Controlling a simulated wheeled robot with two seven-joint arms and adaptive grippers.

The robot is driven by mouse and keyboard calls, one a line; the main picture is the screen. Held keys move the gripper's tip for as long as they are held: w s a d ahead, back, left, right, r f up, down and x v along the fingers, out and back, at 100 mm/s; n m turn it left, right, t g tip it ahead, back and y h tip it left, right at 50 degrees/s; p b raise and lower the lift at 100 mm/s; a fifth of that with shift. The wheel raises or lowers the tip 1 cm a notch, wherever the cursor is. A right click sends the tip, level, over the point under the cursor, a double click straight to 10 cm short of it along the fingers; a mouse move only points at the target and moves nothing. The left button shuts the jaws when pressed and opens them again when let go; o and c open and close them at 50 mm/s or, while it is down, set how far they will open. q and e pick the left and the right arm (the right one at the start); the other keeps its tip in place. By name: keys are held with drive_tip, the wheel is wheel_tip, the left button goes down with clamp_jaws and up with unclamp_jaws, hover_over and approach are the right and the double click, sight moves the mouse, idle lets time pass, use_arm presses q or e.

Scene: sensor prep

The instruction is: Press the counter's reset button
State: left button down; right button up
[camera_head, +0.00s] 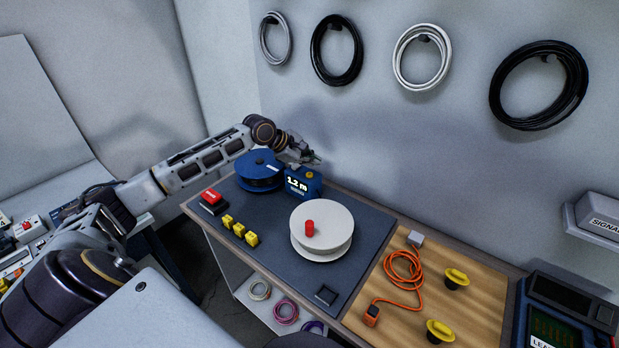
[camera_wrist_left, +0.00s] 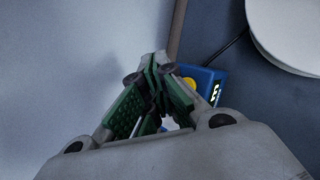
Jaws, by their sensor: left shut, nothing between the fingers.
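The counter (camera_head: 302,184) is a small blue box with a lit display reading "1.2 m", standing near the back edge of the dark mat. A yellow round button (camera_head: 309,175) is on its top. In the left wrist view the counter (camera_wrist_left: 209,81) and its yellow button (camera_wrist_left: 190,83) show just beyond my fingers, partly hidden by them. My left gripper (camera_head: 318,160) is shut and empty, above and slightly behind the counter; it also shows in the left wrist view (camera_wrist_left: 158,62). I cannot tell a touch with the button. My right gripper is not in view.
A blue cable reel (camera_head: 259,172) stands left of the counter, and a white spool (camera_head: 322,231) with a red knob stands in front. A red button box (camera_head: 211,201) and yellow blocks (camera_head: 239,230) sit at the mat's left. The wall is close behind the counter.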

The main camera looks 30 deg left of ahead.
sight(309, 175)
use_arm(q)
drive_tip(key=shift+f, duration=0.95)
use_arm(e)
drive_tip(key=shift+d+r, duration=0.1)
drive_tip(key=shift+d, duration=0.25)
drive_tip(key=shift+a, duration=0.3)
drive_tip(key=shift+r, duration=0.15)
use_arm(q)
drive_tip(key=shift+f+p, duration=0.1)
drive_tip(key=shift+p, duration=0.2)
drive_tip(key=shift+f+p, duration=0.25)
drive_tip(key=shift+p, duration=0.1)
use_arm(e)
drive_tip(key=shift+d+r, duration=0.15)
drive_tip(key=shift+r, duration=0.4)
use_arm(q)
drive_tip(key=shift+f, duration=0.1)
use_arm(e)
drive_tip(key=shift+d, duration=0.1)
